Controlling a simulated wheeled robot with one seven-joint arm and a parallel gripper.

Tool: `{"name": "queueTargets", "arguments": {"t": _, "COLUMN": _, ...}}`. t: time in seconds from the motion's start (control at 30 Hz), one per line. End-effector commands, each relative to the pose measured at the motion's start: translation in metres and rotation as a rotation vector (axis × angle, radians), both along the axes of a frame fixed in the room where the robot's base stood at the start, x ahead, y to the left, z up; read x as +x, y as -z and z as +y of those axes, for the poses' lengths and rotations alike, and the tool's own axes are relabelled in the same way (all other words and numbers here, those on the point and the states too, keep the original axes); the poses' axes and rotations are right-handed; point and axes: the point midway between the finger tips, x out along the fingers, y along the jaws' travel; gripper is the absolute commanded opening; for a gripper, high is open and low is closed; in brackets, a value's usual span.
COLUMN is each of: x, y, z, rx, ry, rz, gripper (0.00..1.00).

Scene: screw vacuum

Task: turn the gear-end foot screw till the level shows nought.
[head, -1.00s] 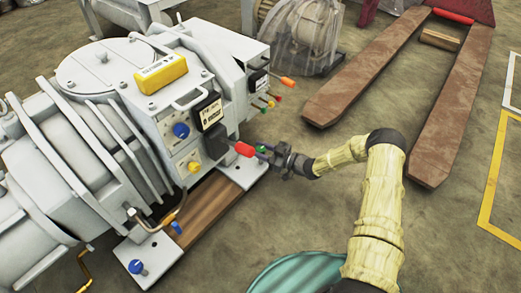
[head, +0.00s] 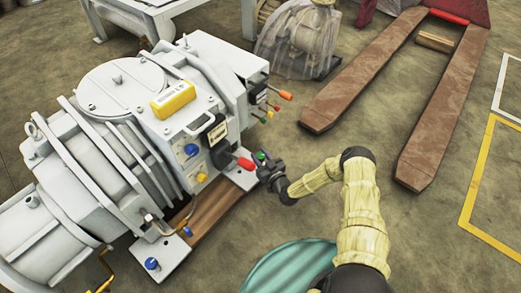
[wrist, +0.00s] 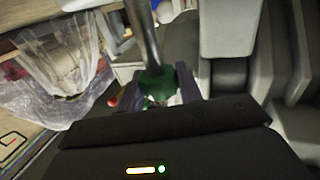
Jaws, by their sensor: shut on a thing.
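The pump is a large pale grey ribbed machine (head: 118,145). A small green knob (head: 261,156) shows by its right-hand foot plate (head: 240,178), and in the wrist view the green knob (wrist: 157,82) sits under a metal rod. My gripper (head: 266,167) is shut on this knob; its purple fingers (wrist: 160,93) stand on either side of it. A yellow box (head: 172,100) that looks like the level lies on top of the pump; its reading is too small to tell.
A red-ended handle (head: 246,164) stands out close to my gripper, with coloured knobs (head: 268,107) above. A plastic-wrapped machine (head: 298,42) and brown forks (head: 360,70) stand behind. A teal round drum (head: 290,265) stands in front.

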Motion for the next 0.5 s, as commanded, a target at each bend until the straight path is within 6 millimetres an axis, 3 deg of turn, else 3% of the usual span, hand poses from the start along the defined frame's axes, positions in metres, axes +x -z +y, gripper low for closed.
{"name": "queueTargets", "arguments": {"t": 0.5, "x": -0.0003, "y": -0.0017, "z": -0.0008, "rx": 0.000, "ry": 0.388, "rz": -0.001, "gripper": 0.12}}
